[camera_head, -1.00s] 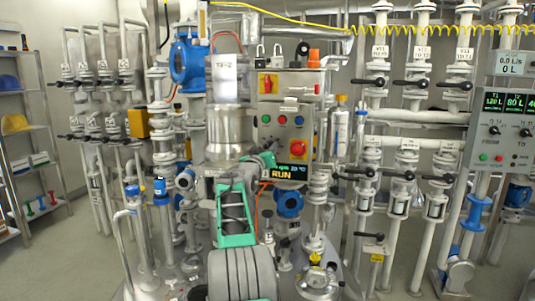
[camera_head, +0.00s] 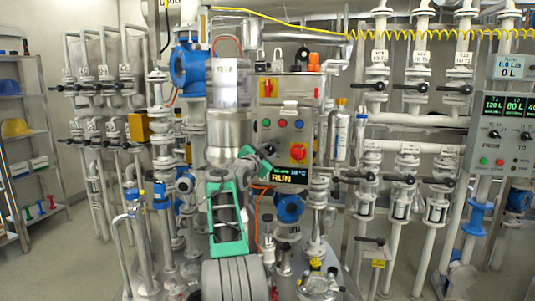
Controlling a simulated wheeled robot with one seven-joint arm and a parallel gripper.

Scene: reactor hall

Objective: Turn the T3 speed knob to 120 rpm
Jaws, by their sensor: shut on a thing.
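The grey control box (camera_head: 284,132) stands right of the steel and glass vessel (camera_head: 230,130), with small buttons and a red emergency stop (camera_head: 298,152). My gripper (camera_head: 262,156) is at the box's lower left, shut on what appears to be the T3 speed knob. The knob itself is hidden behind the gripper and wrist. The black display (camera_head: 290,176) below the box reads RUN in yellow. Its upper line with the rpm figure is partly covered and too small to read.
An orange-and-grey box with a red switch (camera_head: 266,88) sits above the control box. Valves with black levers (camera_head: 375,83) line the pipes at right. A transfer panel (camera_head: 497,130) stands far right. A shelf (camera_head: 30,130) is at left, with open floor before it.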

